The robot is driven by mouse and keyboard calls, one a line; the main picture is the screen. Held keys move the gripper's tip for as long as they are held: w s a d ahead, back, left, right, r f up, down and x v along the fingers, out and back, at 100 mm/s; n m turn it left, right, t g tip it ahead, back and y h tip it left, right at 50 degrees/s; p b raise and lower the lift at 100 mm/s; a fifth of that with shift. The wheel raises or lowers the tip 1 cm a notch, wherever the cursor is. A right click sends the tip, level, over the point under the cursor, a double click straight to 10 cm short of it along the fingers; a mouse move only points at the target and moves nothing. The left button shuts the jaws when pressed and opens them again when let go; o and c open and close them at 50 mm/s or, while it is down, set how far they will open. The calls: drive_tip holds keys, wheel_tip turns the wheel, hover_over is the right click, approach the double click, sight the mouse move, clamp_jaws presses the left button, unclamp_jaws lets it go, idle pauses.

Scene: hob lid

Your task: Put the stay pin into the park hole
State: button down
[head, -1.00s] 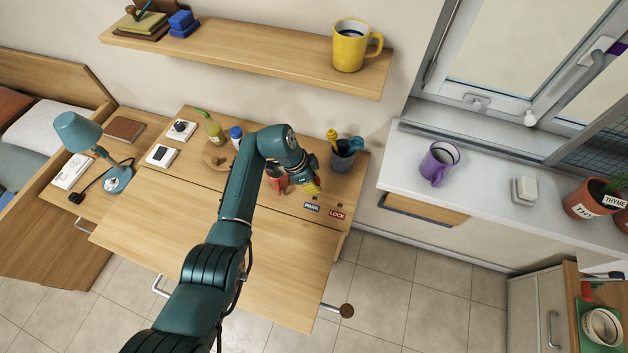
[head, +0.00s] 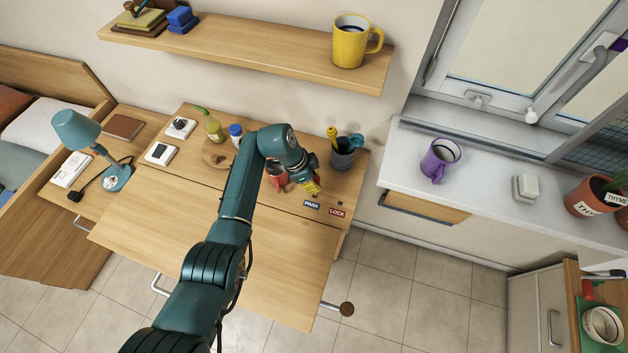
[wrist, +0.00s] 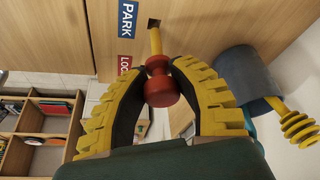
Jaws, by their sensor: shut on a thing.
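The stay pin (wrist: 161,82) has a red knob and a thin yellow shank. My gripper (wrist: 159,72), with yellow ribbed fingers, is shut on the red knob. The shank's tip is at the near edge of the dark park hole (wrist: 154,22), beside the blue PARK label (wrist: 127,18); I cannot tell whether it has entered. The red LOCK label (wrist: 125,64) lies beside another dark hole. In the head view my gripper (head: 312,188) is low over the desk, just behind the PARK label (head: 312,204), and hides the pin.
A dark grey cup (head: 343,155) holding a yellow-handled tool stands close to my gripper on the right. A bottle (head: 213,128) and a round board are further left. The desk's front panel (head: 200,225) is mostly clear.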

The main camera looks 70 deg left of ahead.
drive_tip(key=shift+f+b, duration=2.9)
drive_tip(key=shift+f, duration=0.65)
drive_tip(key=c, duration=0.7)
unclamp_jaws()
drive_tip(key=shift+c, duration=0.2)
drive_tip(key=v, duration=1.2)
